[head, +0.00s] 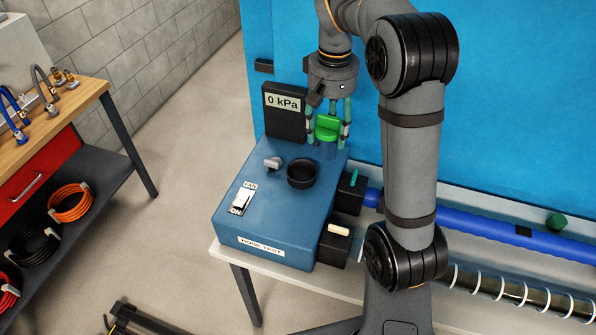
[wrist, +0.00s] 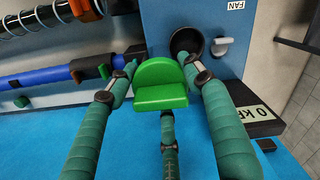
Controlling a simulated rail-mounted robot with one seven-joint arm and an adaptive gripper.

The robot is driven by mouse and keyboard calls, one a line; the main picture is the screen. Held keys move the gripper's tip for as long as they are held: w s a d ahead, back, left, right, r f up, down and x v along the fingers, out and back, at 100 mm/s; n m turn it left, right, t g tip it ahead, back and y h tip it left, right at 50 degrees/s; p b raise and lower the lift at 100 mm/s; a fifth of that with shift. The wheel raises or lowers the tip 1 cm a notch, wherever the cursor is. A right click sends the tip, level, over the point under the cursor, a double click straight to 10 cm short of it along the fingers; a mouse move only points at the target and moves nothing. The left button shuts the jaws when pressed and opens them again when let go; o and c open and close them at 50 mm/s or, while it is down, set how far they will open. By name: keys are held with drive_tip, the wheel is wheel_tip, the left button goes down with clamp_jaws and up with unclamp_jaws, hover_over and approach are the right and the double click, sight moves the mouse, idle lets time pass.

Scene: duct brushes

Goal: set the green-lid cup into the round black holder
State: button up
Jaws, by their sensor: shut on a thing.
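The green-lid cup (head: 327,127) is held up by my gripper (head: 328,138) above the back right part of the blue test box. My three teal fingers are shut around it. In the wrist view the green lid (wrist: 160,84) sits between my fingers (wrist: 161,75), and its body is mostly hidden. The round black holder (head: 302,173) stands on top of the blue box, to the left of and lower than the cup in the head view. It also shows in the wrist view (wrist: 186,42), beyond my fingertips, and looks empty. The cup is apart from it.
The blue box (head: 265,225) carries a grey knob (head: 273,163), a fan switch (head: 242,200) and a 0 kPa display (head: 285,110). Black blocks with a teal lever (head: 354,178) and a cream lever (head: 339,229) sit at its right side. A blue hose (head: 490,233) runs right.

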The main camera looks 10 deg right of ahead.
drive_tip(key=w+d, duration=0.5)
drive_tip(key=d, duration=0.1)
drive_tip(key=a+f+p, duration=0.1)
drive_tip(key=a+f, duration=0.2)
drive_tip(key=s+a+f, duration=0.1)
drive_tip(key=a+f, duration=0.3)
drive_tip(key=a+f+p, duration=0.1)
drive_tip(key=a+f, duration=0.2)
drive_tip(key=a, duration=0.1)
drive_tip(key=shift+s+f+p, duration=0.15)
drive_tip(key=shift+f+p, duration=0.15)
drive_tip(key=shift+f, duration=0.45)
drive_tip(key=shift+f+b, duration=0.45)
drive_tip(key=o, duration=1.2)
drive_tip(key=shift+r, duration=0.1)
drive_tip(key=shift+o, duration=0.7)
